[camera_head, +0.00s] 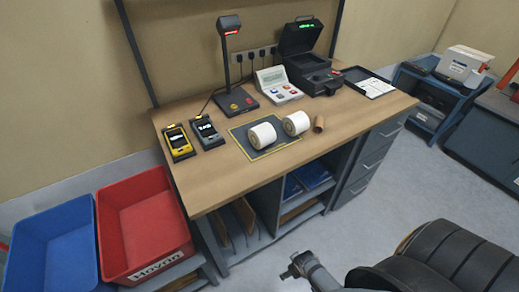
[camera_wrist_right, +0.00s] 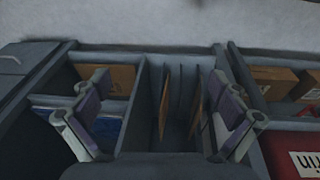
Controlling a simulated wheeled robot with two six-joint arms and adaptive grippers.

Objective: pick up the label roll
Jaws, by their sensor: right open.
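Two white label rolls lie on their sides on the desk in the head view. The nearer left one (camera_head: 262,135) is on a dark mat with a yellow border (camera_head: 240,134). The other one (camera_head: 296,123) is just to its right, close to the mat's right edge. My right gripper (camera_wrist_right: 158,122) is open and empty in the right wrist view, facing the shelves under the desk. The label rolls do not show in that view. In the head view the gripper is low in front of the desk, well away from the rolls. My left gripper is not in view.
A brown cardboard core (camera_head: 319,124) lies right of the rolls. Two handheld devices (camera_head: 179,142), a scanner stand (camera_head: 238,100), a keypad unit (camera_head: 278,84) and a black printer (camera_head: 312,74) surround the mat. Red (camera_head: 143,220) and blue bins (camera_head: 52,250) stand left. The desk's front strip is clear.

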